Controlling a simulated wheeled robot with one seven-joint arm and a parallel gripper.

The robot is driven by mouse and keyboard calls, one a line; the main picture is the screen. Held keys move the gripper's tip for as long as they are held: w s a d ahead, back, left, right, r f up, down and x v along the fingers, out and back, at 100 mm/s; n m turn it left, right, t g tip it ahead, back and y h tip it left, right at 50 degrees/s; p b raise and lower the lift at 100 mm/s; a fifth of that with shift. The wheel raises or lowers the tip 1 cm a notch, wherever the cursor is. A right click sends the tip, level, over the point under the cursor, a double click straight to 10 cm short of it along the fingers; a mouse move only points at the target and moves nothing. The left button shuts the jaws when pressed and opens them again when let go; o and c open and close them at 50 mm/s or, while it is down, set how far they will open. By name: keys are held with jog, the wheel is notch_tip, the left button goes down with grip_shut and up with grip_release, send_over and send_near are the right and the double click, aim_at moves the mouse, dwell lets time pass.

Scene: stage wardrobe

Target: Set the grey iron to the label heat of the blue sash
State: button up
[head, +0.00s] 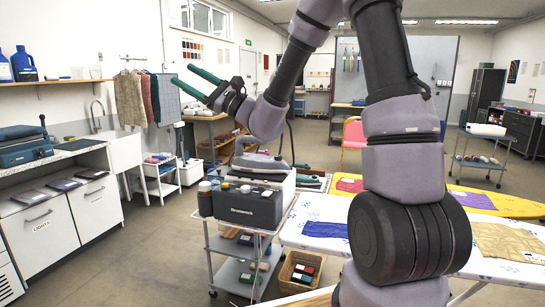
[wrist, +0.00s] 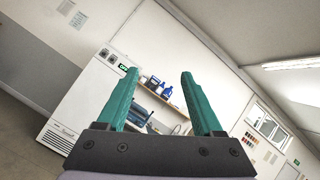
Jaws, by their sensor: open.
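A grey trolley (head: 238,248) with a dark box (head: 250,207) stands in front. A blue-patterned ironing board (head: 318,229) and a yellow board (head: 512,205) lie to the right with folded cloths. A counter and sink (head: 122,150) line the left wall. The left floor is clear.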

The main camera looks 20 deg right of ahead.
jog(key=s+f+n+g+h, duration=0.3)
jog(key=s+n+g, duration=0.2)
jog(key=s, duration=0.3)
jog(key=s+f+n+g+h, duration=0.2)
jog(key=s+n+g+h, duration=0.3)
jog(key=s, duration=0.4)
jog(key=s+d+f+t+h, duration=0.1)
jog(key=d+f+h, duration=0.25)
jog(key=d, duration=0.45)
jog(key=s+d+f+t+h, duration=0.2)
jog(key=d+h, duration=0.2)
jog(key=d, duration=0.4)
jog(key=w+f+m+y, duration=0.3)
jog(key=w+m+y, duration=0.35)
jog(key=w, duration=0.45)
jog(key=m+t+h, duration=0.3)
jog(key=m+t, duration=0.9)
jog(key=m, duration=0.6)
send_near(272, 158)
jog(key=shift+n, duration=0.25)
jog(key=x, duration=0.3)
jog(key=r+x, duration=0.1)
jog(key=x, duration=0.5)
jog(key=shift+w+a+r, duration=0.2)
jog(key=shift+w+r, duration=0.05)
